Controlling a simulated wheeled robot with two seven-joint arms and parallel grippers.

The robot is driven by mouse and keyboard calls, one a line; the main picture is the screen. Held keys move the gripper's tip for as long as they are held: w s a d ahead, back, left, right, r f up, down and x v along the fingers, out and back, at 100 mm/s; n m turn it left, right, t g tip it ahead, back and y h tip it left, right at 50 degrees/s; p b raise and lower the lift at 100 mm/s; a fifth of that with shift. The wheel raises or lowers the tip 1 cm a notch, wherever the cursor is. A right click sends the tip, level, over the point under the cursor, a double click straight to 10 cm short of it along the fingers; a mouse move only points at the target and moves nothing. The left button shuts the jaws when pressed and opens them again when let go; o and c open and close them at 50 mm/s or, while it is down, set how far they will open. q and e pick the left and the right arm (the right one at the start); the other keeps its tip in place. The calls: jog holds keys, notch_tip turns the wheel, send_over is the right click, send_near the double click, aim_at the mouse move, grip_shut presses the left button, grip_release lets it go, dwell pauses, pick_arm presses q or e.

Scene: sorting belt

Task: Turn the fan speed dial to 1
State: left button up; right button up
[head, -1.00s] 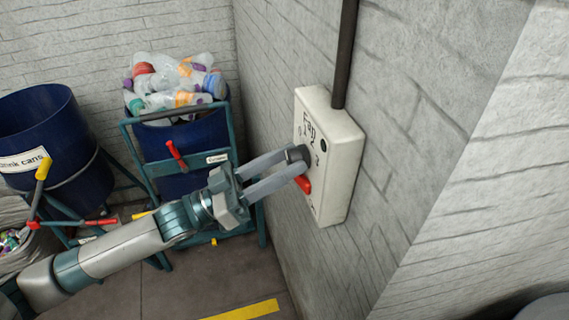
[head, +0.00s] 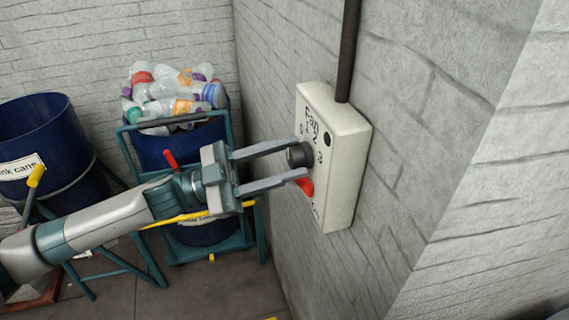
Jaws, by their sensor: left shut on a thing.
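A cream fan control box (head: 345,165) is fixed to the grey brick wall. Its face carries the word Fan and digits around a dark round dial (head: 298,156). My left gripper (head: 301,160) comes in from the left, with its two grey fingers on either side of the dial, shut on it. The fingers lie one above the other. A red part (head: 306,188) shows on the box just below the lower finger. The dial's pointer cannot be made out, so its setting cannot be told. My right gripper is not in view.
A dark pipe (head: 347,50) runs up the wall from the box. A blue bin (head: 150,150) heaped with plastic bottles (head: 170,95) stands in a teal frame behind my left arm. Another blue bin (head: 40,135) labelled for cans stands at far left. The floor below the box is clear.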

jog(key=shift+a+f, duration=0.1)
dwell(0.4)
pick_arm(q)
jog(key=o, duration=0.9)
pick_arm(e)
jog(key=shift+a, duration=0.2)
pick_arm(q)
jog(key=shift+a+f+b, duration=0.25)
jog(key=shift+a+b, duration=0.1)
jog(key=shift+a, duration=0.1)
pick_arm(e)
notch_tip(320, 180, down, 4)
jog(key=b, duration=0.4)
pick_arm(q)
jog(key=shift+b+v, duration=1.15)
jog(key=shift+v, duration=7.1)
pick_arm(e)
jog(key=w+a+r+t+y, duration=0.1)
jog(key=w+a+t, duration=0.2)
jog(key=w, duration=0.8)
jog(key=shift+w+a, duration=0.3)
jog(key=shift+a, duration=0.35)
pick_arm(q)
jog(key=shift+r, duration=0.15)
